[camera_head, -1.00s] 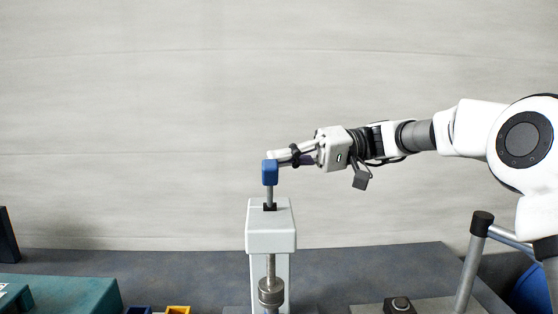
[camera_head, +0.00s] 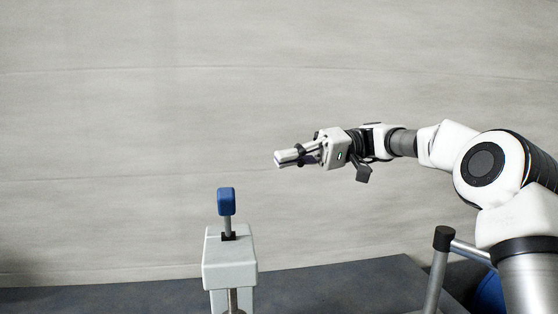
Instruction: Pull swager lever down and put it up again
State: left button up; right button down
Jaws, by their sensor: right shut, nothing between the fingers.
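The swager lever shows as a blue handle (camera_head: 226,201) on a short grey rod, standing upright on top of the white swager body (camera_head: 229,262). My right gripper (camera_head: 280,161) comes in from the right. It is shut and empty, above and to the right of the blue handle, with a clear gap between them. The lower part of the swager is cut off by the bottom edge of the picture. My left gripper is not in view.
A grey tubular frame with a black cap (camera_head: 443,238) stands at the lower right, beneath my right arm. The dark bench top (camera_head: 330,285) runs along the bottom. The space before the pale wall is clear.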

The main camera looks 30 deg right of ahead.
aim_at(226, 201)
jog(key=k, duration=1)
